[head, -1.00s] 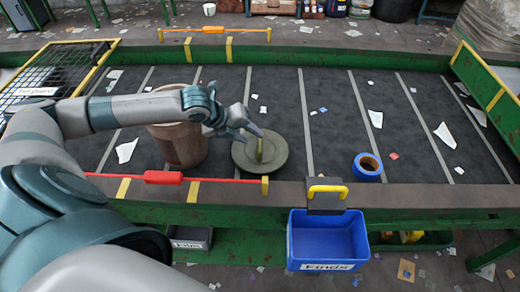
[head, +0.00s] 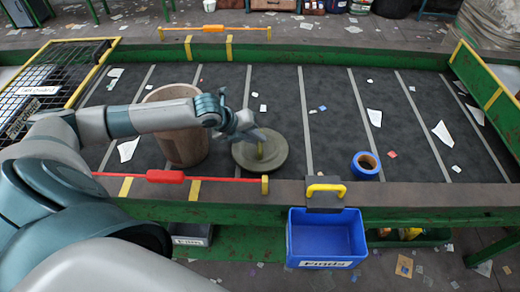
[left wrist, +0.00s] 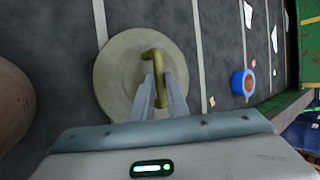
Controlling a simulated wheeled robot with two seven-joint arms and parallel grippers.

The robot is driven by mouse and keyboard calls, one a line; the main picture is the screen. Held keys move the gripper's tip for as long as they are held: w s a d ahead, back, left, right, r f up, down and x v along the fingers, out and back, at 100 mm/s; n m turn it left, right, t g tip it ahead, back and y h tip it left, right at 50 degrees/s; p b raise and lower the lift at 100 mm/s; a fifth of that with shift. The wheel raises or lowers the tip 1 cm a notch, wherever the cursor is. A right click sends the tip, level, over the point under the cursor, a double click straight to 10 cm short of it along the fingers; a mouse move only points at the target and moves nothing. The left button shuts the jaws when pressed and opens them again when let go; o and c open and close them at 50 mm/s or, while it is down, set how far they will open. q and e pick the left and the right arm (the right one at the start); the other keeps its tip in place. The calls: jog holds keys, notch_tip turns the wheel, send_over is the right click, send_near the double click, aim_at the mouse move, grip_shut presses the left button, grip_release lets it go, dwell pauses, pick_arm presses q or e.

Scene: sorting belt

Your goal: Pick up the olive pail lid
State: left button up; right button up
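The olive pail lid (head: 276,161) is a round, flat disc with a raised yellow-olive handle, lying on the dark belt. It also shows in the left wrist view (left wrist: 115,75). My left gripper (head: 257,133) is over the lid, pointing at its handle. In the left wrist view its two fingers (left wrist: 160,77) are apart, one on each side of the handle, with the handle showing between them. Whether they touch it is hard to tell. My right gripper is not in view.
A brown pail (head: 182,145) stands just left of the lid, partly behind my left arm. A blue tape roll (head: 357,170) lies to the right. A red bar (head: 165,176) runs along the belt's front edge. A blue bin (head: 325,247) hangs in front. Paper scraps are scattered about.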

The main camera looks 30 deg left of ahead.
pick_arm(q)
grip_shut()
jog(key=shift+r+b, duration=0.35)
jog(key=shift+r, duration=0.05)
jog(key=s+d+r+b, duration=0.2)
jog(key=d+r+b, duration=0.2)
jog(key=d+r, duration=0.6)
jog(key=shift+s+d, duration=0.25)
jog(key=shift+d, duration=0.45)
jog(key=shift+r, duration=0.2)
